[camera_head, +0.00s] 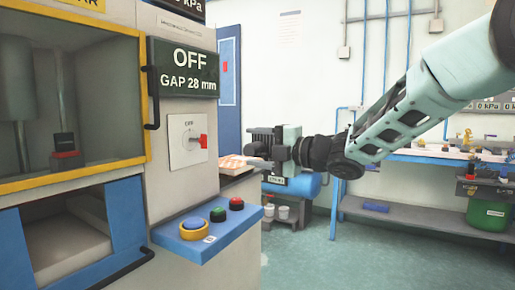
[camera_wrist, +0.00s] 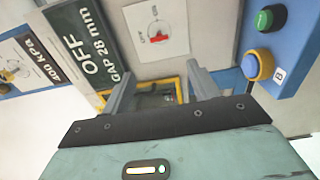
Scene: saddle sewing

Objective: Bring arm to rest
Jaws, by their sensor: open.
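My arm (camera_head: 405,108) reaches in from the upper right in the head view. My gripper (camera_head: 250,160) points left, level with the front of a large machine (camera_head: 170,170). In the wrist view my gripper (camera_wrist: 163,88) shows two grey fingers spread apart with nothing between them. A yellow-edged opening shows beyond the fingers. From the head view I cannot tell how far the fingertips are from the machine.
The machine has a dark sign (camera_head: 185,70) reading OFF, GAP 28 mm, a red-handled switch (camera_head: 203,141) and a blue button shelf (camera_head: 215,240). A blue tank (camera_head: 295,185) stands behind my gripper. A workbench (camera_head: 430,158) stands right. Floor (camera_head: 310,262) is clear in front.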

